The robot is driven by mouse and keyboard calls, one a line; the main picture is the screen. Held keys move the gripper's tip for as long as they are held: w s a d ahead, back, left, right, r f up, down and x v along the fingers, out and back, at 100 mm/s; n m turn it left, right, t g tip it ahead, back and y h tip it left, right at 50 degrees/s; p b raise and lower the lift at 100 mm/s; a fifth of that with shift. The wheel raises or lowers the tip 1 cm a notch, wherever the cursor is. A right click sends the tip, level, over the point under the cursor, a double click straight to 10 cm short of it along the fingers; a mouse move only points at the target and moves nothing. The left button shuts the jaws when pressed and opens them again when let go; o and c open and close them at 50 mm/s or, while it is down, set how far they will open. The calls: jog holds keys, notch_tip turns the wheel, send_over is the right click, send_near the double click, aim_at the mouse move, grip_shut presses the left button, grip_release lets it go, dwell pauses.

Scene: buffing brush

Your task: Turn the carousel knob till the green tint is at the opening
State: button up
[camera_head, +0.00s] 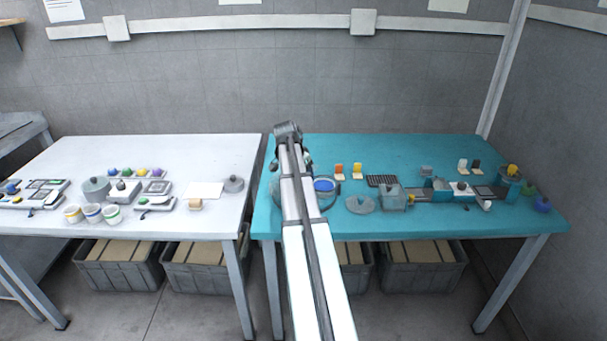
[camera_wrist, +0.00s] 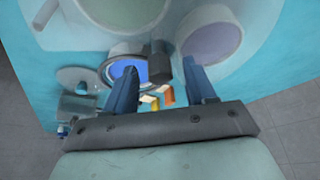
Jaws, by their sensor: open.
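In the wrist view, three round tints surround a dark upright knob (camera_wrist: 159,62): a blue one (camera_wrist: 128,72), a pale green one (camera_wrist: 122,10) cut by the top edge, and a purple one (camera_wrist: 211,43) at the right. My gripper (camera_wrist: 160,64) is open. The knob shows between its fingertips, with gaps on both sides; I cannot tell whether the fingers reach down around it. In the head view the blue tint (camera_head: 324,184) shows right of my arm, which hides the knob and most of the carousel. Which tint is at the opening cannot be told.
The carousel stands at the left of the teal table (camera_head: 420,150). Orange (camera_head: 339,171) and yellow (camera_head: 357,171) cards stand behind it. A grey lid (camera_head: 360,204) and a clear bin (camera_head: 394,199) lie to the right. A white table (camera_head: 150,225) with several items adjoins on the left.

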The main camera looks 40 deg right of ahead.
jog(key=shift+f, duration=0.1)
jog(key=shift+c, duration=0.3)
grip_shut()
dwell(0.4)
jog(key=n, duration=0.2)
jog(key=n+t, duration=0.2)
jog(key=n, duration=0.1)
jog(key=shift+s+n, duration=0.25)
jog(key=shift+n, duration=0.05)
jog(key=n+t+y, duration=0.1)
jog(key=n, duration=0.2)
jog(key=n+t+y, duration=0.1)
jog(key=n, duration=0.2)
jog(key=shift+d, duration=0.2)
jog(key=n+y, duration=0.1)
jog(key=n, duration=0.2)
jog(key=n+y, duration=0.1)
jog(key=n, duration=0.2)
jog(key=shift+d+n, duration=0.2)
jog(key=shift+n, duration=0.1)
jog(key=n+y, duration=0.2)
jog(key=n, duration=0.3)
jog(key=shift+d, duration=0.1)
jog(key=shift+n+y, duration=0.3)
jog(key=shift+n, duration=0.1)
